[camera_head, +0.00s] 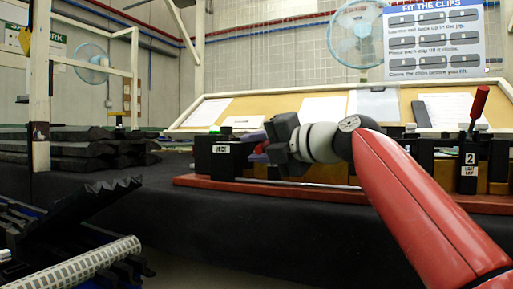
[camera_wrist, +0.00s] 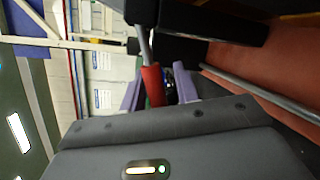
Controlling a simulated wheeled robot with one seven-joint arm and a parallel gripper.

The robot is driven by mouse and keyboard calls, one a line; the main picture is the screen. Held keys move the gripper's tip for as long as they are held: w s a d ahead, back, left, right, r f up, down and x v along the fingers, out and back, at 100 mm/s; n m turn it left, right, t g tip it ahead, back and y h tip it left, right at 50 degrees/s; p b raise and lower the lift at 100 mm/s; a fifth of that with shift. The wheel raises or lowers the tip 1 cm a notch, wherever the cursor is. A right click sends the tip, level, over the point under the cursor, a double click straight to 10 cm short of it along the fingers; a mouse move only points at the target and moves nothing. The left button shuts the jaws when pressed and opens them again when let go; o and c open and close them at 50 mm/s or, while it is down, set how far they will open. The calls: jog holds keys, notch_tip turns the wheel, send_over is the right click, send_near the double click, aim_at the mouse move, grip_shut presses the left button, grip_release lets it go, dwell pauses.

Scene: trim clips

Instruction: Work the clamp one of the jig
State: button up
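The jig has a long red base (camera_head: 440,203) with black blocks on it. One clamp with a red handle (camera_head: 479,103) stands upright at the right, above a plate marked 2. My gripper (camera_head: 258,147) is at the jig's left part, close to a black block labelled JACK (camera_head: 221,149). In the wrist view another red clamp handle (camera_wrist: 153,85) on a metal rod lies between the two purple fingers of my gripper (camera_wrist: 158,90). A gap shows between the handle and the right finger, so the fingers look open around it. My gripper hides much of this clamp in the head view.
A metal rod (camera_head: 320,186) runs along the base's front. The dark bench (camera_head: 240,215) is bare before the jig. Dark parts (camera_head: 85,150) are stacked at the left, and a toothed black piece (camera_head: 85,208) is at the lower left. An instruction board (camera_head: 434,42) hangs behind.

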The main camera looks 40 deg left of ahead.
jog(key=shift+o, duration=0.5)
jog(key=d+b, duration=0.1)
jog(key=d, duration=0.6)
jog(key=shift+s+d+r+b, duration=0.2)
jog(key=shift+d+r+b, duration=0.15)
jog(key=shift+b, duration=0.05)
jog(key=shift+s, duration=0.15)
